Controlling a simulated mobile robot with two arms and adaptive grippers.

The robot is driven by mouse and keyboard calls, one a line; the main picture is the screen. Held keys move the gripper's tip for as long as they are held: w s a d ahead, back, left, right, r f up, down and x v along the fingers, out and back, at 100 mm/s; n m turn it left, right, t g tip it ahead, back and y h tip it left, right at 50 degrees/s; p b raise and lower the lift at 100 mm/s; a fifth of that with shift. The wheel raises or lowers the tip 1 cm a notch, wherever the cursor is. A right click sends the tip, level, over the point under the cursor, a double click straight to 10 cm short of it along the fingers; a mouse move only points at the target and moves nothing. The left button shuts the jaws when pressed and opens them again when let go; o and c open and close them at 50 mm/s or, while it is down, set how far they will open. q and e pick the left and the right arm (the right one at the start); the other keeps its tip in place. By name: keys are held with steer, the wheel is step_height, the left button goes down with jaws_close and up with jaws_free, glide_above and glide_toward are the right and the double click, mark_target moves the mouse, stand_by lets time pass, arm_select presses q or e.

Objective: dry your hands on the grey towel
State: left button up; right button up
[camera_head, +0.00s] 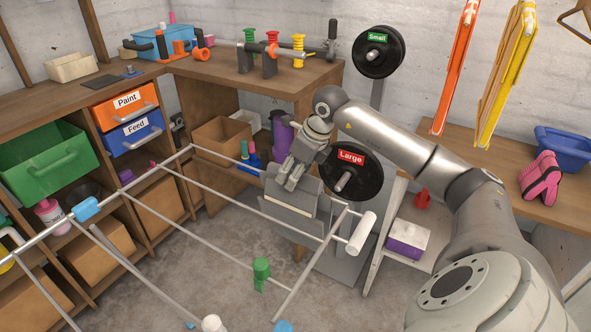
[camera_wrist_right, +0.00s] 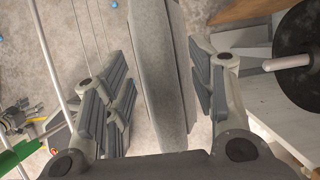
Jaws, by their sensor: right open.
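The grey towel (camera_head: 287,206) hangs over a rail at the right end of the white drying rack (camera_head: 262,212). My right gripper (camera_head: 292,180) is at the towel's upper part, reaching in from the right. In the right wrist view the towel (camera_wrist_right: 160,70) runs as a long grey band between the two spread fingers of my right gripper (camera_wrist_right: 160,98). A gap shows on either side of it; I cannot tell whether the palm touches it. My left gripper is not in view.
The drying rack's rails cross the floor, with green (camera_head: 261,272) and blue pegs on it. A weight disc marked Large (camera_head: 365,180) stands close right of my right gripper. A workbench (camera_head: 235,75) is behind; shelves with bins are at left.

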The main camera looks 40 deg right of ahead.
jaws_close()
stand_by(1.7)
jaws_free()
steer(key=v, duration=1.2)
steer(key=shift+s, duration=0.1)
